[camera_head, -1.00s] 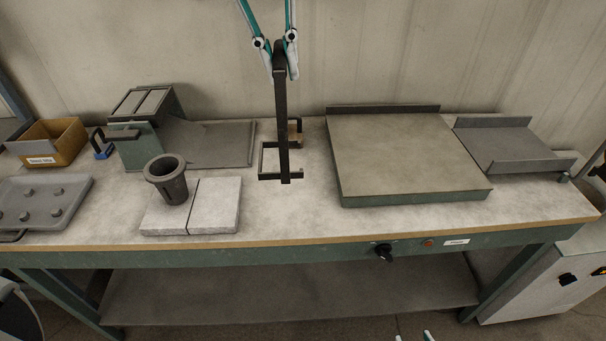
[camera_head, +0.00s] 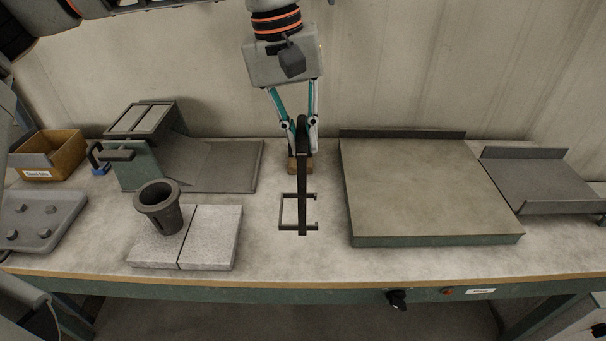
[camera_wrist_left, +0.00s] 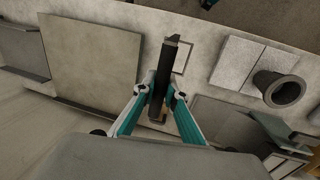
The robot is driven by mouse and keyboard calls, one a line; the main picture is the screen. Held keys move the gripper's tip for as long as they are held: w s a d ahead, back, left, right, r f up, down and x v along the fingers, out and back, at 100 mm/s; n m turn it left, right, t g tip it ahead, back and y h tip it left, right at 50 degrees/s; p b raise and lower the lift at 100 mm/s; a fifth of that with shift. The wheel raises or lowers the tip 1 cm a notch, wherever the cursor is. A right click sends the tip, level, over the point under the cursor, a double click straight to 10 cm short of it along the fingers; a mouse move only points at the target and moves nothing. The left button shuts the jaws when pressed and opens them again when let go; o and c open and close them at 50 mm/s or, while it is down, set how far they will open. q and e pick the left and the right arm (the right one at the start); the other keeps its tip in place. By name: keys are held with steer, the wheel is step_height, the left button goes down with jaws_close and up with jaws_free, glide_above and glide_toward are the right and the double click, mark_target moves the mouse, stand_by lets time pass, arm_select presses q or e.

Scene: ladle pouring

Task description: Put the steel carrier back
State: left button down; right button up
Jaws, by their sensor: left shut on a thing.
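The steel carrier (camera_head: 303,190) is a dark upright bar with a square open frame at its lower end. It stands roughly upright over the middle of the bench, between the pale slabs and the large plate. My left gripper (camera_head: 302,149) is shut on the upper part of its bar from above. In the left wrist view, the carrier (camera_wrist_left: 164,75) sits between the fingertips of the gripper (camera_wrist_left: 161,94). I cannot tell whether its lower end touches the bench. My right gripper is not in view.
A small wooden block (camera_head: 293,166) lies behind the carrier. A dark flared cup (camera_head: 160,207) stands on pale slabs (camera_head: 213,240) to the left. The large grey plate (camera_head: 430,190) is close on the right. Clear bench lies in front of the carrier.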

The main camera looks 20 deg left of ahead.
arm_select(q)
step_height(320, 180, down, 8)
steer(key=shift+r, duration=0.15)
stand_by(0.3)
steer(key=c, duration=2.1)
jaws_free()
steer(key=shift+f, duration=0.2)
steer(key=shift+r, duration=0.15)
steer(key=r, duration=0.4)
steer(key=a+r, duration=0.1)
steer(key=r, duration=0.3)
steer(key=a+r, duration=0.1)
steer(key=r, duration=0.3)
steer(key=shift+s, duration=0.3)
steer(key=shift+f, duration=0.1)
